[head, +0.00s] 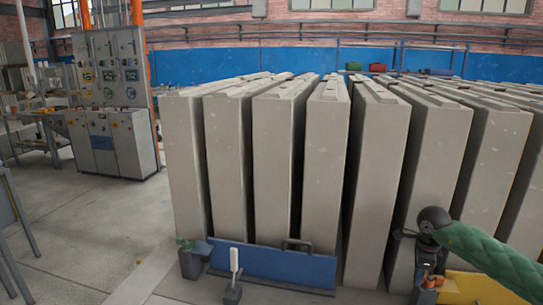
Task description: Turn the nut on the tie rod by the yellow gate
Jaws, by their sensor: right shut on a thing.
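The yellow gate (475,289) shows at the lower right, at the foot of the grey panels, partly behind my right arm. My right arm, in a green quilted sleeve, comes in from the right and bends down at a dark wrist. My right gripper (426,291) points down just left of the yellow gate and is shut on the nut at the tie rod. The jaws hide most of the nut and rod, so the nut's angle cannot be told. Small orange parts show beside the jaws. My left gripper is not in view.
A row of tall grey concrete panels (278,165) fills the middle and right. A blue gate (270,265) with a black handle stands at their foot, by a white-handled tool (234,262). A control cabinet (112,100) stands back left. The left floor (85,225) is clear.

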